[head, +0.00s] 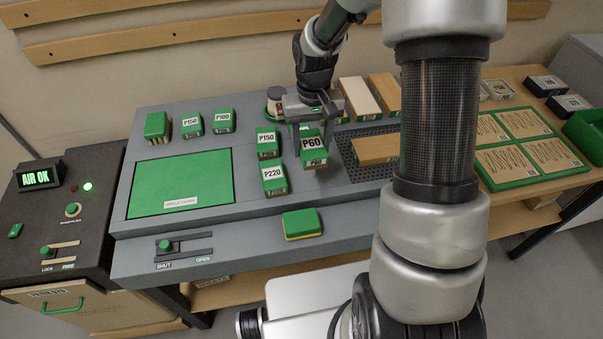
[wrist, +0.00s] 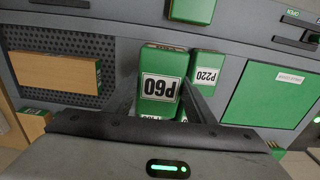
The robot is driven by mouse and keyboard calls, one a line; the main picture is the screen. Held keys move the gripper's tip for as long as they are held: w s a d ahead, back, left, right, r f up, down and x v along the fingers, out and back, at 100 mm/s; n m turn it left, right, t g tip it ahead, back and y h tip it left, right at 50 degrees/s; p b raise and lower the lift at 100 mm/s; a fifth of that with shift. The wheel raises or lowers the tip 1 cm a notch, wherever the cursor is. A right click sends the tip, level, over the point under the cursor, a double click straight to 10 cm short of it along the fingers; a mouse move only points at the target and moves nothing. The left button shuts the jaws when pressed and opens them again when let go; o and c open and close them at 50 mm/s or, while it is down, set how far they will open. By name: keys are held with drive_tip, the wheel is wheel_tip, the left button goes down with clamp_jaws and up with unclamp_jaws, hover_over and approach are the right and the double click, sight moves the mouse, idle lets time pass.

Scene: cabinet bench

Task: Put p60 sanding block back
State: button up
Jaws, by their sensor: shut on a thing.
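The P60 sanding block (head: 313,146), green with a white label on top, is between the fingers of my gripper (head: 311,126). In the wrist view the block (wrist: 162,88) has its P60 label upside down and a dark finger on each side. My gripper is shut on it. The block appears to be above the grey bench top; the head view does not clearly show the gap beneath. The P220 block (head: 273,179) stands to its left and nearer, and a P150 block (head: 267,142) stands to its left.
A green panel (head: 155,187) lies left of the blocks. More blocks, P150 (head: 192,123) and P100 (head: 223,120), stand behind it. A wooden piece (head: 376,149) lies on the perforated plate at right. A green and yellow block (head: 301,223) sits near the front edge.

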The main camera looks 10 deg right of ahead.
sight(310, 177)
wheel_tip(310, 177, down, 10)
drive_tip(key=shift+r, duration=0.1)
idle(0.4)
drive_tip(key=shift+f, duration=0.25)
drive_tip(key=o, duration=1)
drive_tip(key=shift+r, duration=0.1)
